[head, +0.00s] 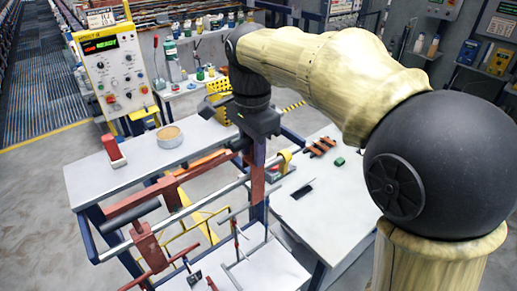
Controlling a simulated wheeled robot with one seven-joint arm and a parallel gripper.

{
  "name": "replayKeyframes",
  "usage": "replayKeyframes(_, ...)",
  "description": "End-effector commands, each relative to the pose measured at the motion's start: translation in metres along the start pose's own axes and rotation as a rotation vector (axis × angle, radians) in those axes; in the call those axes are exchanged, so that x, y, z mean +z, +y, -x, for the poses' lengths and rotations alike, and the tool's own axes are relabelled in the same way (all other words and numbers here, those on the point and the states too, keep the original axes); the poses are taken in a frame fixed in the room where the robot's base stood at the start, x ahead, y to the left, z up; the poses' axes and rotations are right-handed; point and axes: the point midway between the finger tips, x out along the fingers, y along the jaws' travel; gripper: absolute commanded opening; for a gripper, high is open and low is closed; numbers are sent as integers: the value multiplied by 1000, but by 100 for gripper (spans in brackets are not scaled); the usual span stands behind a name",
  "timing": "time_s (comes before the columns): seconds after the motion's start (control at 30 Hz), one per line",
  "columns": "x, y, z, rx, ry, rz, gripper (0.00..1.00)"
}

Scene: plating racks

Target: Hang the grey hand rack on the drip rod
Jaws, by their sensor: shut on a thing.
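My gripper (257,132) points down over the gap between two white tables. The drip rod (193,208), a long silvery bar, slopes from the front left to the back right, close to the held rack. I cannot tell whether the rack touches the rod. The jaws' fingertips are largely hidden.
A reddish-brown rack (147,243) hangs on the rod's left part. A dark grey bar (133,214) lies behind it. The left table (90,180) carries a round tan-topped tub (169,137) and a red-and-white block (113,150). The right table (325,222) has a largely clear front. A control panel (106,72) stands behind.

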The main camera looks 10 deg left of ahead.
Motion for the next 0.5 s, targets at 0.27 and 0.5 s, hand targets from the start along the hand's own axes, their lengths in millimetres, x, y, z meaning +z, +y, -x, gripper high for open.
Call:
replayKeyframes(0.27,0,-1,-20,-2,1,0,0)
replayKeyframes(0.5,0,-1,-31,-2,1,1,0)
